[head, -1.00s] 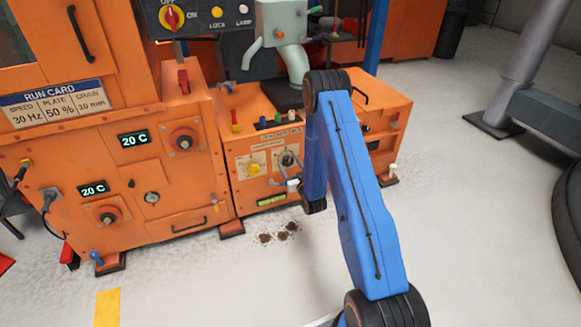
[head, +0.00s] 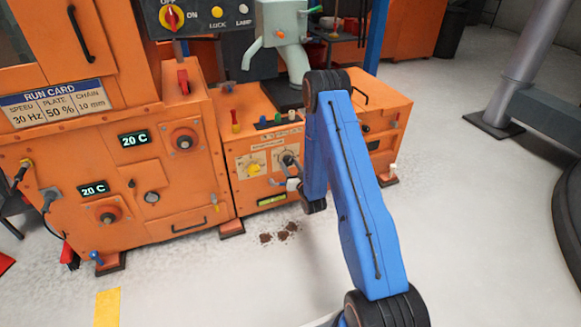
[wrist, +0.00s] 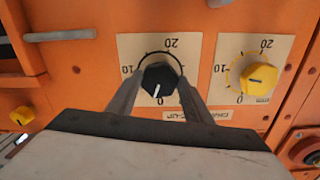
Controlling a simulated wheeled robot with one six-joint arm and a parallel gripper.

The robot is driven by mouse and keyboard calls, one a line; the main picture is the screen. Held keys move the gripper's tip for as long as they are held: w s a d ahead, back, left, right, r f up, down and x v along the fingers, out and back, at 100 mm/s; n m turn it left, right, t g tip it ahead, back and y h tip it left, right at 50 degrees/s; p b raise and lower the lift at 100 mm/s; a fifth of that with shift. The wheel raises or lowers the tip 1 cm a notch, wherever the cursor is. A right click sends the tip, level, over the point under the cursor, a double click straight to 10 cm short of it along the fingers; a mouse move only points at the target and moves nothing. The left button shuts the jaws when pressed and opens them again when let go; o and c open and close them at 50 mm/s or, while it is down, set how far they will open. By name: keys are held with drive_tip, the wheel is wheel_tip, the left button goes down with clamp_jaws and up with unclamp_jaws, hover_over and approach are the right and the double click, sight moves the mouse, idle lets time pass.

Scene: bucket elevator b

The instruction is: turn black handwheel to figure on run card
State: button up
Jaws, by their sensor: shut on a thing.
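The black handwheel (wrist: 158,82) is a round knob on a pale dial plate (wrist: 128,48) marked 0, 10 and 20. Its white pointer line points down, close to the 0 mark in the wrist view. My gripper (wrist: 157,86) has a finger on each side of the knob and is shut on it. In the head view my gripper (head: 292,170) is at the right-hand dial, where it partly covers the knob. The run card (head: 58,103) at the upper left reads speed 30 Hz, plate 50 %, chain 10 mm.
A yellow knob (wrist: 258,78) on a similar dial plate is beside the black one. A grey bar (wrist: 60,36) sticks out nearby.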

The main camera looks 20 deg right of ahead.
drive_tip(key=m, duration=0.4)
drive_tip(key=shift+m, duration=0.3)
drive_tip(key=m, duration=0.3)
drive_tip(key=shift+a+m, duration=0.1)
drive_tip(key=shift+m, duration=0.2)
drive_tip(key=m, duration=0.3)
drive_tip(key=shift+m, duration=0.3)
drive_tip(key=shift+r+m, duration=0.1)
drive_tip(key=shift+m, duration=1.8)
drive_tip(key=o, duration=1)
drive_tip(key=shift+s, duration=0.1)
